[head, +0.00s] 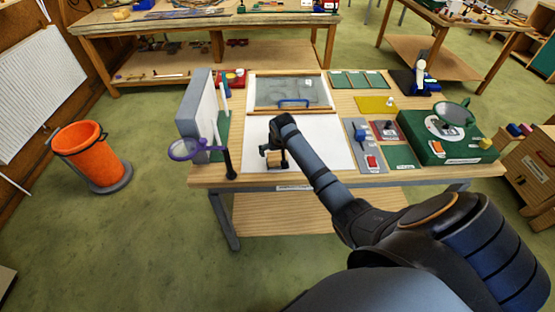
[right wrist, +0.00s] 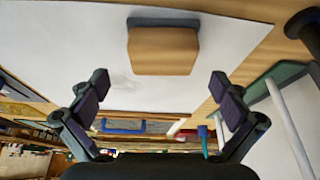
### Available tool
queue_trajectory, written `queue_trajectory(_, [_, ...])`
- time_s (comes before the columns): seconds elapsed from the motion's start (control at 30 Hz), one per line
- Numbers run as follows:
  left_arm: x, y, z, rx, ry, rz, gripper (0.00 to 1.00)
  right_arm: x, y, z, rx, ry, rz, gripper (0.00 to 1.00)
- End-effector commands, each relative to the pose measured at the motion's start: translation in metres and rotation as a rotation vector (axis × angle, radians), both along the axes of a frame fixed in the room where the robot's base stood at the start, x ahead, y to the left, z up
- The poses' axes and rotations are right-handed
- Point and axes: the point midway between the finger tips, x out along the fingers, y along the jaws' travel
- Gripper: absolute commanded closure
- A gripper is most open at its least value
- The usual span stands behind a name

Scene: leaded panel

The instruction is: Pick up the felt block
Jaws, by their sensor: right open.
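The felt block (right wrist: 163,50) is a light wooden block with a dark grey-blue layer along one side. It sits on the white sheet (right wrist: 70,45) on the table. In the head view the block (head: 276,160) shows just below my right gripper (head: 272,152), partly hidden by it. My right gripper is open and empty; in the right wrist view its fingers (right wrist: 159,86) stand wide apart, with the block ahead of and between them, apart from both. My left gripper is in neither view.
Behind the sheet lies a leaded panel in a wooden frame (head: 290,92). A purple-ringed magnifier (head: 184,150) and a grey upright board (head: 196,105) stand at the left. A grey tray (head: 364,147) and a green case (head: 445,143) lie to the right.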

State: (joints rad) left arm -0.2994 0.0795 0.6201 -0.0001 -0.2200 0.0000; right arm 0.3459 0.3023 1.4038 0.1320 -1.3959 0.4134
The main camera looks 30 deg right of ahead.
Motion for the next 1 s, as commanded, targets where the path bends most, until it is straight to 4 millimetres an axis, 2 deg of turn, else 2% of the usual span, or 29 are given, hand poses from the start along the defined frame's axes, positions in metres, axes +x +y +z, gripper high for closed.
queue_trajectory(0.03, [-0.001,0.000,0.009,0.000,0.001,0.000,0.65,0.003,0.001,-0.003,0.002,0.003,-0.001,0.00])
queue_trajectory(0.1, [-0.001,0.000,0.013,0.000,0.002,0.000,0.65,0.007,0.001,-0.014,0.002,0.004,0.000,0.00])
queue_trajectory(0.23, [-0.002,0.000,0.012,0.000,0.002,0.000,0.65,0.013,-0.003,-0.031,0.001,0.002,0.001,0.00])
queue_trajectory(0.5, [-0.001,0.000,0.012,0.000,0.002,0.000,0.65,0.014,-0.004,-0.036,0.000,0.000,0.001,0.00])
queue_trajectory(0.93, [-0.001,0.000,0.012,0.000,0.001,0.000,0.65,0.014,-0.004,-0.036,0.000,0.001,0.001,0.57])
queue_trajectory(1.0, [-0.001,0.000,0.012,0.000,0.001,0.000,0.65,0.014,-0.004,-0.036,0.000,0.000,0.001,0.59])
